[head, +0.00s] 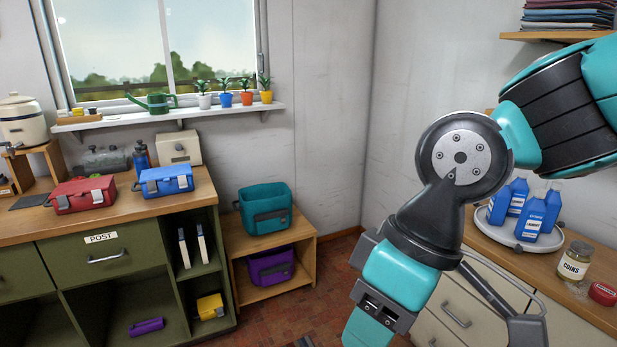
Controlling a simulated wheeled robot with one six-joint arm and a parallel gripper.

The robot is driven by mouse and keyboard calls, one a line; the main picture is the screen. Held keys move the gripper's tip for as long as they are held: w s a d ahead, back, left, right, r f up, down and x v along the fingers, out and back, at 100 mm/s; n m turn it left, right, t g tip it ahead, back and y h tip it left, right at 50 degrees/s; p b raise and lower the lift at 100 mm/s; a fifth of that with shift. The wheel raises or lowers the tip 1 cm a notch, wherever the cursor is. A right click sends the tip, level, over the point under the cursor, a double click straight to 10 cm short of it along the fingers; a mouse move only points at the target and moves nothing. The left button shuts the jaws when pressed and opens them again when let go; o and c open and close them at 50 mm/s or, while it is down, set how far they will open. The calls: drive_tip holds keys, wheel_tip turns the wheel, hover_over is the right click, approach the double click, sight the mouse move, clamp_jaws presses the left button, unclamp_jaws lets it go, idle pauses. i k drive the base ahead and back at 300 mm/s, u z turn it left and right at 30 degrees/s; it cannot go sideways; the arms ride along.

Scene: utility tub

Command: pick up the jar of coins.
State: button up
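The jar of coins (573,262) stands upright on the wooden top of the right-hand cabinet. It is a glass jar with a pale label reading COINS and a dark lid. My arm crosses the right half of the head view, to the left of the jar, and runs down out of the bottom edge. No gripper fingertips show, so I cannot see whether the gripper is open or shut. The jar is not covered by the arm.
A round white tray (480,222) with several blue bottles stands just left of the jar. A red tin (603,293) sits close by at its front right, near the counter's edge. A small pale patch lies in front of the jar. Drawers (455,315) are below.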

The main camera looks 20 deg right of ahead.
sight(573, 265)
drive_tip(key=z, duration=0.95)
drive_tip(key=i, duration=0.95)
drive_tip(key=z, duration=1.1)
drive_tip(key=i, duration=0.2)
drive_tip(key=z, duration=0.1)
